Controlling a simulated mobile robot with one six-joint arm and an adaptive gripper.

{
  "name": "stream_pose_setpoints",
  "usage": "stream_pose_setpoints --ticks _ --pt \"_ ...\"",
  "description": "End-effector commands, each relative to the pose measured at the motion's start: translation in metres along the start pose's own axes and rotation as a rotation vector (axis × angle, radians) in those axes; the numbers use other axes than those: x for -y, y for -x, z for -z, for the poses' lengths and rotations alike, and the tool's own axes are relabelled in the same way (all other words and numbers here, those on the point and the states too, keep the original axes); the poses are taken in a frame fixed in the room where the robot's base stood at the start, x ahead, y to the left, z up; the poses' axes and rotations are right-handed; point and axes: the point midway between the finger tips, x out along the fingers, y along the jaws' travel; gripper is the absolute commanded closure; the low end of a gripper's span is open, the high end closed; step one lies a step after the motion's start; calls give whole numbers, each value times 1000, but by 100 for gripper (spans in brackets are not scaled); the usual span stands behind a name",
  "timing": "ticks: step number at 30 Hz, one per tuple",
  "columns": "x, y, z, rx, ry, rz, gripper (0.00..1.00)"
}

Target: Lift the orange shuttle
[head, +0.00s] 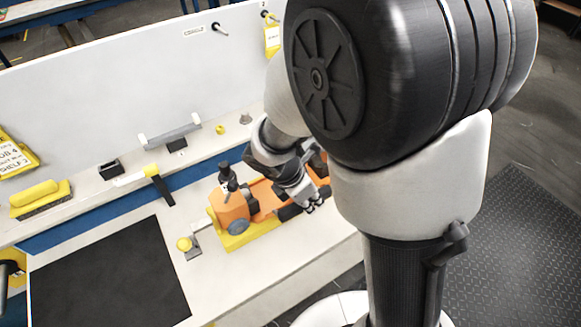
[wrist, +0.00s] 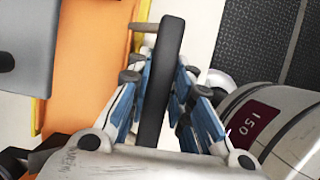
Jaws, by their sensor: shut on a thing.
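The orange shuttle (head: 230,206) sits on the bench at the front edge, over a yellow base (head: 250,238). Its orange side (wrist: 92,62) fills the left of the wrist view. My gripper (head: 312,203) is low at the shuttle's right part, and my arm hides much of that end. In the wrist view my gripper (wrist: 160,95) is shut on a long black bar (wrist: 168,55) beside the orange body. I cannot see clear space under the shuttle.
A black mat (head: 110,275) lies at the front left. A small yellow-knobbed fitting (head: 184,244) stands just left of the shuttle. A yellow-handled brush (head: 40,197) and a black-and-yellow tool (head: 159,184) lie behind. A white panel (head: 110,90) closes the back.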

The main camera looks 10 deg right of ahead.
Motion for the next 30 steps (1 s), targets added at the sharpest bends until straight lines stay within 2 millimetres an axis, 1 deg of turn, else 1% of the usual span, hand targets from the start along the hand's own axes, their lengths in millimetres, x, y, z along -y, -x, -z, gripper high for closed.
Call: stream_pose_setpoints --ticks 15,30 --pt "-1 2 -1 0 -2 -4 100" --pt "-1 12 -5 0 -1 -3 100"
